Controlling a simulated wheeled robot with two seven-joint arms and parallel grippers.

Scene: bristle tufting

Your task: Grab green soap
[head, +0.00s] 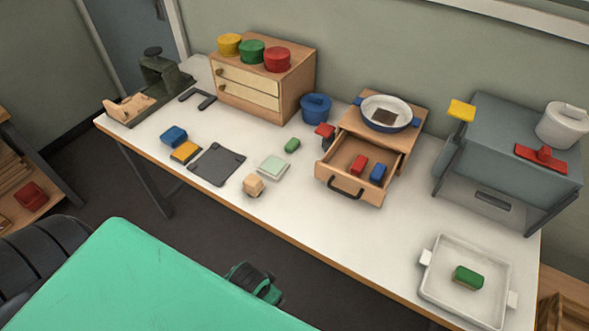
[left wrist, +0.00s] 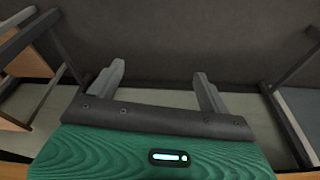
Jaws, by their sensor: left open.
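A small green block (head: 292,145) lies near the middle of the table, between a pale green square piece (head: 273,167) and the blue pot. A larger green block with a brownish underside (head: 467,278) lies in the white tray (head: 432,281) at the front right. I cannot tell for sure which one is the soap. My left gripper (left wrist: 160,72) is open and empty in the left wrist view, its two grey fingers apart with a dark wall or floor beyond. No green block shows in that view. My right gripper is not in view.
An open wooden drawer (head: 330,170) holds red and blue blocks. A blue pot (head: 316,107), a wooden cabinet (head: 300,80), a grey stove-like box (head: 500,130), a dark square plate (head: 216,165) and a wooden cube (head: 253,185) stand around. The table's front middle is clear.

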